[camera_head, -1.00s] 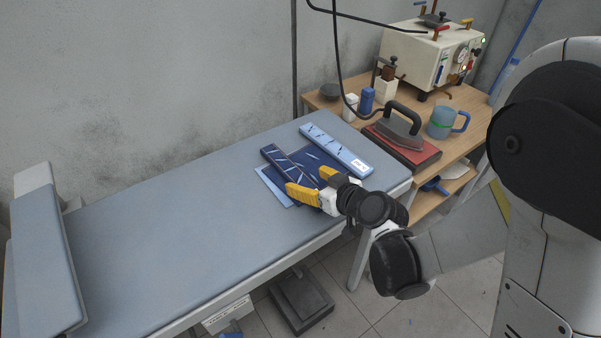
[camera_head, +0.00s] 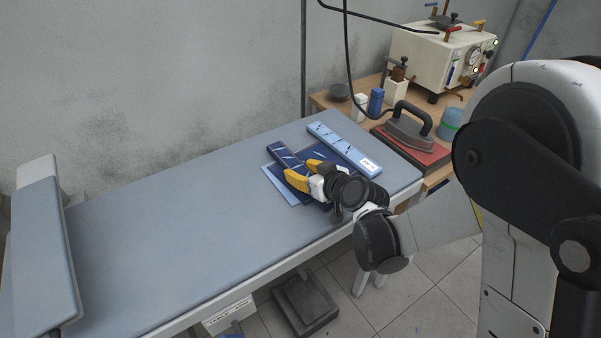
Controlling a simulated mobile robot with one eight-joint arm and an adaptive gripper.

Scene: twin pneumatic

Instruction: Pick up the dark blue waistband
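The dark blue waistband (camera_head: 283,154) is a narrow strip with light marks, lying on dark and light blue cloth pieces (camera_head: 279,184) on the ironing board. My gripper (camera_head: 304,173) has yellow fingers, spread apart, and reaches in from the right over the cloth. The near part of the waistband lies at or between the fingertips; the fingers partly hide it. I cannot tell whether they touch it. A light blue strip (camera_head: 340,146) with a white label lies behind my gripper.
The padded grey-blue ironing board (camera_head: 170,230) is clear to the left. A wooden table behind it bears an iron (camera_head: 406,127) on a red pad, a blue bottle (camera_head: 376,101), a green-blue mug (camera_head: 451,123) and a cream steam machine (camera_head: 440,58). A black hose hangs above.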

